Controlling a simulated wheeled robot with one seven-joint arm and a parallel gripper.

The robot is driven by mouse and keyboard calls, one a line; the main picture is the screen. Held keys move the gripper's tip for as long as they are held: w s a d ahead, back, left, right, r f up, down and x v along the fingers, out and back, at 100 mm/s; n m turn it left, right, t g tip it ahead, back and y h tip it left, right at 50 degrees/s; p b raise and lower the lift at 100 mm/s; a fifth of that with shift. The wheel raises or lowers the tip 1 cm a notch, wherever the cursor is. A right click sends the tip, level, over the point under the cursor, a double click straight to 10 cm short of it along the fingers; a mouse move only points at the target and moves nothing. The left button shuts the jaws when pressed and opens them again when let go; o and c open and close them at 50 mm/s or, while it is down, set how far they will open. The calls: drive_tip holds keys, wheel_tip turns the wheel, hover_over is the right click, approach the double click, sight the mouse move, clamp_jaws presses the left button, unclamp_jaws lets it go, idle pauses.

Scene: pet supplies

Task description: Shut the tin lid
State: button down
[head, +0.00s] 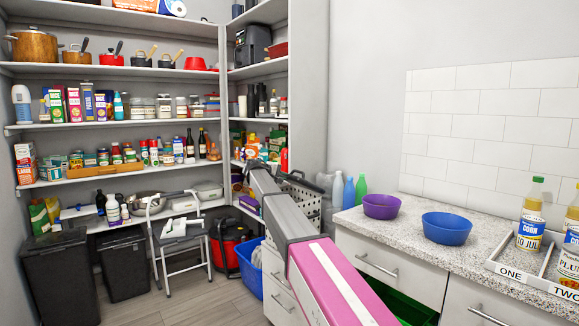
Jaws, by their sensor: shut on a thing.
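I cannot make out a tin with a lid that stands apart as the task's own in the head view. Several small tins and jars (103,156) stand on a middle shelf at the left, too small to tell whether any lid is open. My arm reaches up from the bottom centre, with a pink link nearest the camera and grey links beyond. I cannot see my gripper's fingers, nor what is between them.
A speckled counter (400,220) at the right holds a purple bowl (381,207), a blue bowl (446,229) and a divided tray (503,270) with labelled bottles. A step stool (180,240), dark bins (67,280) and a blue crate (249,270) stand on the floor.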

wheel_tip(320, 180, down, 12)
drive_tip(key=s+a+t+h, duration=0.1)
drive_tip(key=a+h, duration=0.1)
drive_tip(key=shift+s+a+t, duration=0.2)
drive_tip(key=shift+s+t, duration=0.1)
drive_tip(key=shift+s, duration=0.05)
drive_tip(key=shift+f, duration=0.1)
drive_tip(key=c, duration=1.2)
unclamp_jaws()
drive_tip(key=v, duration=1.1)
drive_tip(key=shift+w+f, duration=0.1)
